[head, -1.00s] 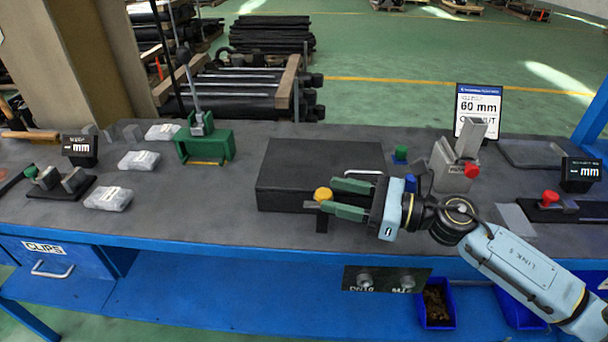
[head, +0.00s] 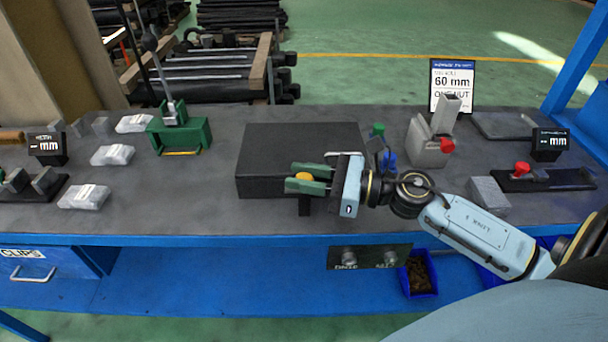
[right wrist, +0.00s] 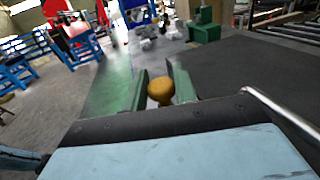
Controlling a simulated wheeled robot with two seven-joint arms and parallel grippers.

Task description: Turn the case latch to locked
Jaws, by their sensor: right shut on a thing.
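A dark flat case (head: 295,140) lies near the front of the grey bench top. The latch, a yellow knob (head: 304,176), is at the case's front face, with a dark piece hanging below it. My right gripper (head: 302,179) comes in from the right, with one green finger behind the knob and one in front, shut on it. In the right wrist view, the knob (right wrist: 160,91) sits between the two green fingers (right wrist: 158,82). The latch's markings cannot be read. My left gripper is out of view.
A grey block stand with a red knob (head: 446,146) stands right of the case, by a 60 mm sign (head: 452,84). A green clamp stand (head: 180,134) and grey packets (head: 84,197) are at left. Bare bench top lies left of the case.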

